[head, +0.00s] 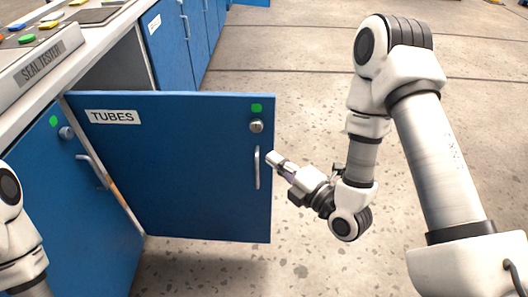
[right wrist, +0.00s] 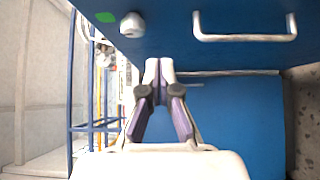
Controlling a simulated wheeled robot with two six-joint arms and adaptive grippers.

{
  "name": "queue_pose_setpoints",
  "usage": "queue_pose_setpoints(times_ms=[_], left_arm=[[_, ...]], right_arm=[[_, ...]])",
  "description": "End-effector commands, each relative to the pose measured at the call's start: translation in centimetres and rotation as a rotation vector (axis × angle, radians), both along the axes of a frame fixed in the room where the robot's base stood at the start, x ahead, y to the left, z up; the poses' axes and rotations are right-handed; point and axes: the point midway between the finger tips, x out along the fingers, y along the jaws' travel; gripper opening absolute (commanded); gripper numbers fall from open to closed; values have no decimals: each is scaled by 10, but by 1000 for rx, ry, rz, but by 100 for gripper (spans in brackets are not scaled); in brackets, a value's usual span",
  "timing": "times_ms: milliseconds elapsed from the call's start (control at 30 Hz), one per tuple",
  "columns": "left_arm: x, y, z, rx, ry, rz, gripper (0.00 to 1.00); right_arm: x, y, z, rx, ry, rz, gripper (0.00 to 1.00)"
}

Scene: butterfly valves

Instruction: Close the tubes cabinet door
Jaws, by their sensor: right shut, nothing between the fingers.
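The tubes cabinet door (head: 190,170) is blue, carries a white TUBES label (head: 112,117) and stands swung open, out from the cabinet front. It has a round lock (head: 256,126), a green square and a vertical metal handle (head: 257,168) near its free edge. My right gripper (head: 273,158) is shut and empty, just right of the door's free edge near the handle; I cannot tell whether it touches the door. In the right wrist view my right gripper (right wrist: 159,68) points toward the door (right wrist: 210,15), with its handle (right wrist: 245,37) above right. My left gripper is out of view.
The dark cabinet opening (head: 118,72) is behind the door. A closed blue door (head: 70,190) with a handle is at the left, under the counter with the SEAL TESTER (head: 42,62). More blue cabinets (head: 180,40) stand farther back.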

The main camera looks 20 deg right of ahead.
Motion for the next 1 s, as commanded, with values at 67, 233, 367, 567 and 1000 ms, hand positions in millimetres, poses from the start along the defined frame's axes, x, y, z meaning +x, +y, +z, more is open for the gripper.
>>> queue_pose_setpoints(times_ms=[67, 233, 367, 567, 1000], left_arm=[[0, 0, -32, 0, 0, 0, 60], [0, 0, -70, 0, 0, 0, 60], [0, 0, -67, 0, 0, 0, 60], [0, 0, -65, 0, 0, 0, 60], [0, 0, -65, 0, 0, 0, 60]], right_arm=[[8, 3, -12, 0, -6, 4, 0], [22, 8, -12, -1, -4, 0, 0], [49, 16, -3, -3, -3, 1, 0], [75, 0, -1, 3, 1, -2, 0], [81, -3, -1, 1, 3, -1, 0]])
